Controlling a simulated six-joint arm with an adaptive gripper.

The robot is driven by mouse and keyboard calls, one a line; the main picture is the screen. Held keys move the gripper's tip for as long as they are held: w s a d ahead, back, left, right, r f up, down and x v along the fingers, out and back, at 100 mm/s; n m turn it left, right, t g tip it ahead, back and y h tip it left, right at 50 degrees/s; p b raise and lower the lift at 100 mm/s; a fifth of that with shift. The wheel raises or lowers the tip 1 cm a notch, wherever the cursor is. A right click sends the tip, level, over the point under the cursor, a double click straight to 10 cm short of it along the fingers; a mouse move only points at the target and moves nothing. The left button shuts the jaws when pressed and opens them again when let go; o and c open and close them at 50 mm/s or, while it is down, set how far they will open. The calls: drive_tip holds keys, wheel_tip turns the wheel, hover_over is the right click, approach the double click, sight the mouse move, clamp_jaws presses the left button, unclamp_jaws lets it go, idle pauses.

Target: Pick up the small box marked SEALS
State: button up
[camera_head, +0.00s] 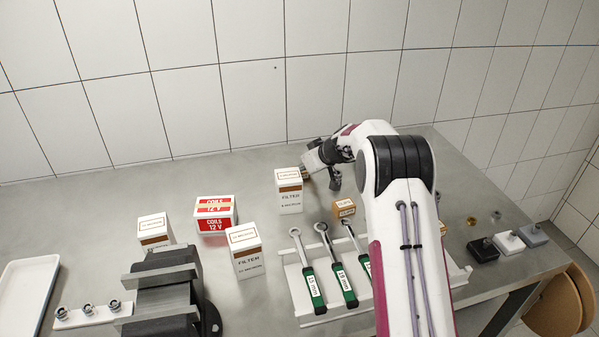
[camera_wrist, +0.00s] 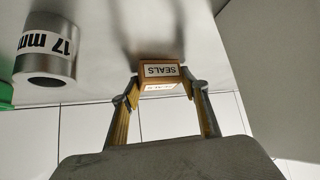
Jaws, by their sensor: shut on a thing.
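The small brown box marked SEALS (camera_wrist: 158,70) sits between the two fingertips of my gripper (camera_wrist: 162,88) in the wrist view. The fingers press on its opposite sides, and its white SEALS labels face the camera. A dark shadow lies on the grey surface just past the box. I cannot tell whether the box touches that surface. In the head view my wrist is bent down behind the tool rack, and the grip itself is not clear there. A small brown box (camera_head: 343,208) shows near it, with a label too small to read.
White FILTER boxes (camera_head: 289,193) (camera_head: 245,250) stand close by, with a red COILS 12 V box (camera_head: 215,213) to the left. A rack of green-handled wrenches (camera_head: 340,285) lies in front. A metal cylinder marked 17 mm (camera_wrist: 46,50) is left in the wrist view.

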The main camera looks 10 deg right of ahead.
drive_tip(key=shift+r, duration=0.1)
drive_tip(key=shift+s+r, duration=0.15)
drive_tip(key=shift+r, duration=0.25)
wheel_tip(320, 180, up, 10)
drive_tip(key=r, duration=0.1)
drive_tip(key=s, duration=1.9)
drive_tip(key=shift+s+f, duration=0.25)
drive_tip(key=shift+s, duration=0.1)
